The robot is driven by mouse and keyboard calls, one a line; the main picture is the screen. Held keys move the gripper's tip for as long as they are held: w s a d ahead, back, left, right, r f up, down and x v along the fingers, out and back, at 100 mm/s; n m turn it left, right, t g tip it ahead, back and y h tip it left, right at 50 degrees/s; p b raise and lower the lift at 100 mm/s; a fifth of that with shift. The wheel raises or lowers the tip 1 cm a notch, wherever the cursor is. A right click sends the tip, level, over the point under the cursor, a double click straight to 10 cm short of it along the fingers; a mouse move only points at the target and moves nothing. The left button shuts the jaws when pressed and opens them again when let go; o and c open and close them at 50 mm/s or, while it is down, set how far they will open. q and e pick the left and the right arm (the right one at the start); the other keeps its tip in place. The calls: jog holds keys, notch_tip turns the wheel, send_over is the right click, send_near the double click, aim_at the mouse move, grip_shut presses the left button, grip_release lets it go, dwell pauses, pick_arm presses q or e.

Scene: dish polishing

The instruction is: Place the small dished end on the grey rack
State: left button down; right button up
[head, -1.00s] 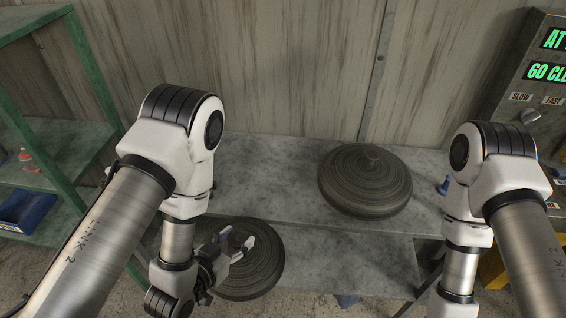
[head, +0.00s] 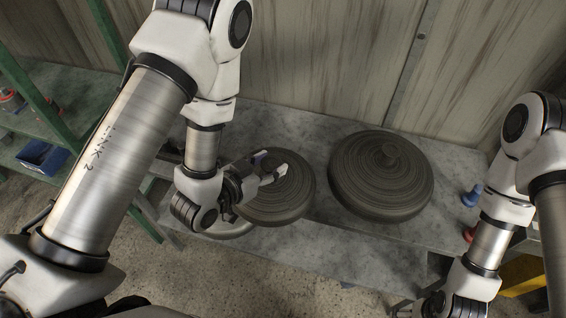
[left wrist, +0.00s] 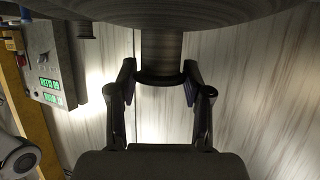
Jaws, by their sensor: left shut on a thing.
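My left gripper (head: 270,172) is shut on the central knob of the small dished end (head: 290,202), a dark grey, ring-grooved disc.
The large dished end (head: 380,185) rests on the upper grey surface. A pale round rim (head: 228,232) shows partly under the held disc. Blue (head: 471,195) and red small items stand at right. A green shelf with a blue bin (head: 42,157) is at left.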

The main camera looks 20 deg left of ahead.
pick_arm(q)
jog(key=b, duration=0.2)
jog(key=w+a+f+b, duration=0.1)
jog(key=b, duration=0.1)
jog(key=shift+w, duration=0.25)
jog(key=w+b, duration=0.3)
jog(key=b, duration=0.2)
jog(key=shift+w+a+f, duration=0.15)
jog(key=shift+w+f, duration=0.05)
jog(key=shift+w, duration=0.2)
pick_arm(e)
notch_tip(320, 180, down, 11)
pick_arm(q)
jog(key=shift+w+a+r+p, duration=0.25)
jog(key=shift+w+r+p, duration=0.4)
jog(key=shift+w+p, duration=0.3)
jog(key=w+a+f+p, duration=0.1)
jog(key=w+f+p, duration=0.2)
jog(key=w+f, duration=0.1)
jog(key=shift+w+a+f, duration=0.3)
jog(key=shift+w+a, duration=0.1)
jog(key=shift+w, duration=0.5)
jog(key=shift+c, duration=2.4)
grip_release()
jog(key=shift+s, duration=0.15)
pick_arm(e)
jog(key=r, duration=0.5)
jog(key=shift+s, duration=0.2)
